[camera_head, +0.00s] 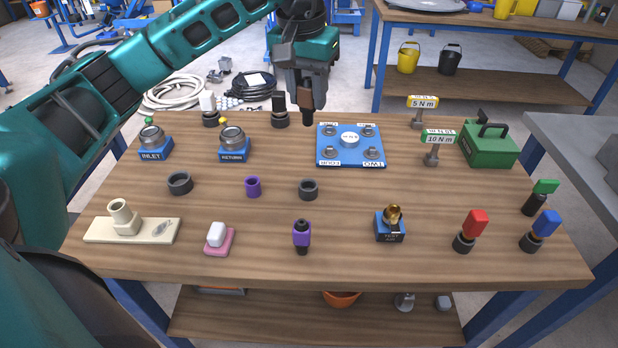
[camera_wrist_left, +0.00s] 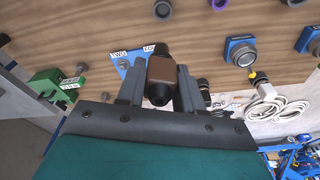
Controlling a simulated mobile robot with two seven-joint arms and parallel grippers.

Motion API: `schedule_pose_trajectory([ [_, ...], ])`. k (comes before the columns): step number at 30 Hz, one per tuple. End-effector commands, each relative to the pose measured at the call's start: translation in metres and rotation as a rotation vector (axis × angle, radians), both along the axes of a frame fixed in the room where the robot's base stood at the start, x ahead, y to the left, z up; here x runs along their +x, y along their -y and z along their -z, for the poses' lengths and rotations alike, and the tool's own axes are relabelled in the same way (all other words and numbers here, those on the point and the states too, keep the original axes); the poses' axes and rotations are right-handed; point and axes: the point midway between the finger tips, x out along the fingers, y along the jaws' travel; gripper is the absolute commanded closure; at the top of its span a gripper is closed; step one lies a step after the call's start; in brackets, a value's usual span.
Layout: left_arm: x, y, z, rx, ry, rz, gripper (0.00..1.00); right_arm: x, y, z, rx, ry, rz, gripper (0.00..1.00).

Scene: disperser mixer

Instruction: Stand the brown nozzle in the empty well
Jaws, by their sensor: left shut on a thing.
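My left gripper (camera_head: 307,92) is shut on the brown nozzle (camera_head: 305,97), which hangs upright with its dark tip down, above the back of the table, just left of the blue board's back corner. In the left wrist view the nozzle (camera_wrist_left: 160,73) sits between the two grey fingers of the gripper (camera_wrist_left: 159,84). Two dark open rings, one at left (camera_head: 180,183) and one at middle (camera_head: 308,189), lie on the table with nothing in them; I cannot tell whether either is the well. My right gripper is not in view.
The blue board (camera_head: 350,161) with bolts lies right of the nozzle. A black-topped piece (camera_head: 280,110) stands close left. A purple piece (camera_head: 302,236), a cream block (camera_head: 101,230), a test stand (camera_head: 389,229) and red (camera_head: 472,224) and blue (camera_head: 545,222) pieces stand in front.

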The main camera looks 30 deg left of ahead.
Motion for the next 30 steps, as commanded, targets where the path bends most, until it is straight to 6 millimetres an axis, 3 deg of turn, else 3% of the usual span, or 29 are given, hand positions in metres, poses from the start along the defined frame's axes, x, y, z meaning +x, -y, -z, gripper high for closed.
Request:
schedule_pose_trajectory([
  [3,-0.001,0.000,0.037,0.002,-0.005,0.000,1.00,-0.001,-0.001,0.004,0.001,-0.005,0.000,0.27],
  [12,-0.001,0.000,0.110,0.002,-0.002,0.000,1.00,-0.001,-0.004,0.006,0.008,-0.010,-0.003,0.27],
  [30,0.000,0.000,0.172,0.002,0.001,-0.001,1.00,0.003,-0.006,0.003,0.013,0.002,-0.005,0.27],
])
